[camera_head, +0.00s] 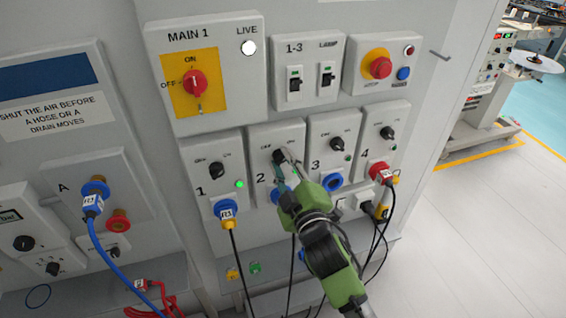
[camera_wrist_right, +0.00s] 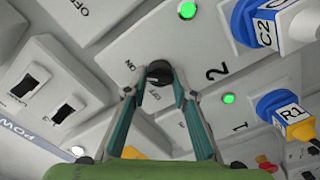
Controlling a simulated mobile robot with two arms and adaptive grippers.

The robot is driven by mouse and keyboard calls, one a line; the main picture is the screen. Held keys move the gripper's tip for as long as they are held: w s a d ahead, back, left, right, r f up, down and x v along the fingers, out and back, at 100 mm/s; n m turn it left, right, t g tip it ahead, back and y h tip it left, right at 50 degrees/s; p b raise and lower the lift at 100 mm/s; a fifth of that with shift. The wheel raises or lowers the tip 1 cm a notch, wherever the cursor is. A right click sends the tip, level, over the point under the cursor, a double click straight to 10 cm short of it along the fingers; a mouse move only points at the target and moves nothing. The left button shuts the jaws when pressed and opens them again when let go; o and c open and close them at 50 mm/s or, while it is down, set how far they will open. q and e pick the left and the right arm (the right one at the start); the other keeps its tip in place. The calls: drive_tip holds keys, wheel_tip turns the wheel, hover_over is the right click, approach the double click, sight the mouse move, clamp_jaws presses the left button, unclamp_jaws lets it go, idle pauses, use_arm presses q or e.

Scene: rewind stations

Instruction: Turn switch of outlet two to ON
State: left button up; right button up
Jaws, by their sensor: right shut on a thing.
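The switch of outlet two is a black round knob (camera_head: 279,157) on the panel marked 2 (camera_head: 262,132). My right gripper (camera_head: 284,158) reaches it from below and covers part of it. In the right wrist view the knob (camera_wrist_right: 158,72) sits between the two fingertips of my right gripper (camera_wrist_right: 155,94), which are shut on it. An ON label (camera_wrist_right: 130,66) is beside the knob. I cannot tell exactly where its pointer stands. The lamp of outlet two (camera_wrist_right: 187,10) is lit green. My left gripper is not in view.
Outlet one's knob (camera_head: 216,170) and green lamp (camera_head: 239,184) are left of my arm. Outlet three's knob (camera_head: 336,144) is close on the right. Cables hang below the outlets.

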idle(0.5)
drive_tip(key=o, duration=1.1)
drive_tip(key=v, duration=1.2)
